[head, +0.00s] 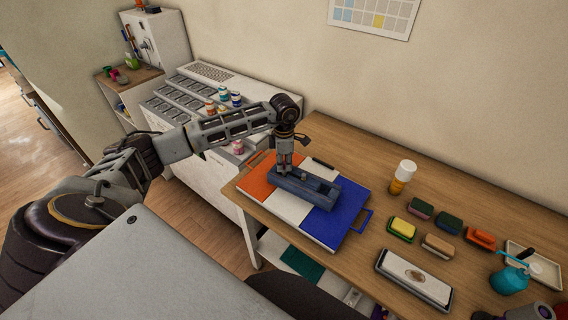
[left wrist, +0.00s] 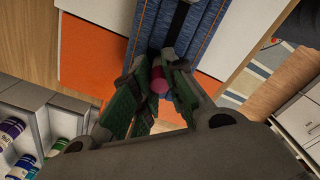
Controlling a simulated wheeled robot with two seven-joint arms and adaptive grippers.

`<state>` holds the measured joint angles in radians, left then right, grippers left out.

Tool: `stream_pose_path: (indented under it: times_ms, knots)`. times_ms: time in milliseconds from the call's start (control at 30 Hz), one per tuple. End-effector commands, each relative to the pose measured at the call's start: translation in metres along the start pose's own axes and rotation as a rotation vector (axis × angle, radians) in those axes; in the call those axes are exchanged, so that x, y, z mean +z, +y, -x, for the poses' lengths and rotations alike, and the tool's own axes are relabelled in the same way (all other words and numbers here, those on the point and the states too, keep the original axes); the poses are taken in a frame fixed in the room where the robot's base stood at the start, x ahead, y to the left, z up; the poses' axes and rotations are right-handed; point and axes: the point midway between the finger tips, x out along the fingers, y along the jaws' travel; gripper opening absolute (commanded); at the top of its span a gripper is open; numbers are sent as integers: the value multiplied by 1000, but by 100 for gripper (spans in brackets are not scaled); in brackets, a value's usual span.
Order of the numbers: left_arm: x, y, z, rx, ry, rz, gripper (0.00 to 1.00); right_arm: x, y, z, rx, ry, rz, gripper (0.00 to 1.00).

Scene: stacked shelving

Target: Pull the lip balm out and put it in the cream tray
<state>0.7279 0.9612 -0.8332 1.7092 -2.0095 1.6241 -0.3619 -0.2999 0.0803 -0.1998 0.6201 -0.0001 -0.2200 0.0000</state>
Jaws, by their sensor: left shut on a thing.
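My left gripper (head: 284,168) points down over one end of a blue denim case (head: 318,187), which lies on an orange, white and blue board (head: 292,207). In the left wrist view the gripper (left wrist: 160,82) is shut on a small pink-red cylinder, the lip balm (left wrist: 158,86), at the end of the stitched blue case (left wrist: 200,40). I cannot tell how much of it is still inside the case. The head view hides it behind the fingers. A shallow cream tray (head: 513,247) sits at the right of the table. My right gripper is not in view.
A stepped white rack (head: 180,105) with small bottles stands left.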

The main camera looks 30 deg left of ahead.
Motion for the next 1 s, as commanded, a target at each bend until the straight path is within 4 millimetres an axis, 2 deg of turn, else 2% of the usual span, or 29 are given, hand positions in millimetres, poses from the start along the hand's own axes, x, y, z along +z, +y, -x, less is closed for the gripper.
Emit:
stream_pose_path:
  times_ms: [367,1000]
  knots:
    - [0,0,2,0,0,0,0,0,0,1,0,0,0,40]
    - [0,0,21,0,0,0,0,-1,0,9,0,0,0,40]
